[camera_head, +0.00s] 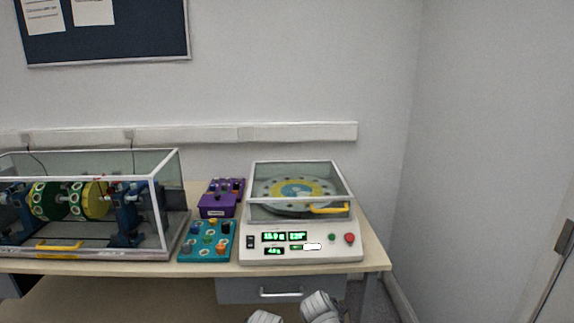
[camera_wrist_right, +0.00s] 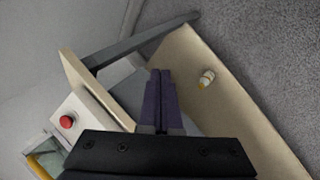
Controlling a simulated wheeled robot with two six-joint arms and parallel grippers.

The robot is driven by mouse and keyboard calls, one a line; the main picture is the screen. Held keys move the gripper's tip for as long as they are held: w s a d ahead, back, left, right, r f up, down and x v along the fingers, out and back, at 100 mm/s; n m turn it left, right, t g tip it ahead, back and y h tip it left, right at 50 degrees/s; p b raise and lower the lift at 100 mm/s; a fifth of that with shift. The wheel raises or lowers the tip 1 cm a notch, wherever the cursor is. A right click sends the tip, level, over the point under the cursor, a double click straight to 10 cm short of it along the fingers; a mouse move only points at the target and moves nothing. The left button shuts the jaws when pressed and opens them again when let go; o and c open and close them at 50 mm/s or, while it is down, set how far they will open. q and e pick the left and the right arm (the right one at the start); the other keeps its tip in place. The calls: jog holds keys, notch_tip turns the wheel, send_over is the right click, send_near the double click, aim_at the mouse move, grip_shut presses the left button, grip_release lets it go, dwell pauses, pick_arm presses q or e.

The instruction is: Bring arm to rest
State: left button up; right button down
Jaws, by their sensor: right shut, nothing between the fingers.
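My right gripper (camera_wrist_right: 160,73) is in the right wrist view, with its two dark fingers together and nothing between them. It is apart from the table (camera_wrist_right: 80,84), whose edge and leg show beyond it at the left. In the head view, two pale rounded parts of my own arms show at the bottom edge, in front of the drawer. No gripper fingers can be made out there. My left gripper is not in view.
A balancing machine (camera_head: 301,255) with a clear lid stands at the table's right. A teal box (camera_head: 207,255), a purple box (camera_head: 216,211) and a clear-walled rig (camera_head: 85,255) stand left. A small white-and-yellow item (camera_wrist_right: 206,78) lies on a tan board (camera_wrist_right: 232,108).

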jog(key=s+a+f+m+g+y, duration=0.25)
jog(key=s+a, duration=0.25)
jog(key=s, duration=0.3)
jog(key=s+a+f+m+g+y, duration=0.15)
jog(key=s+a+g, duration=0.25)
jog(key=s, duration=0.5)
notch_tip(320, 180, up, 13)
jog(key=n+p, duration=0.1)
jog(key=p, duration=1.2)
jog(key=shift+w+h+p, duration=0.35)
jog(key=shift+w+h, duration=0.05)
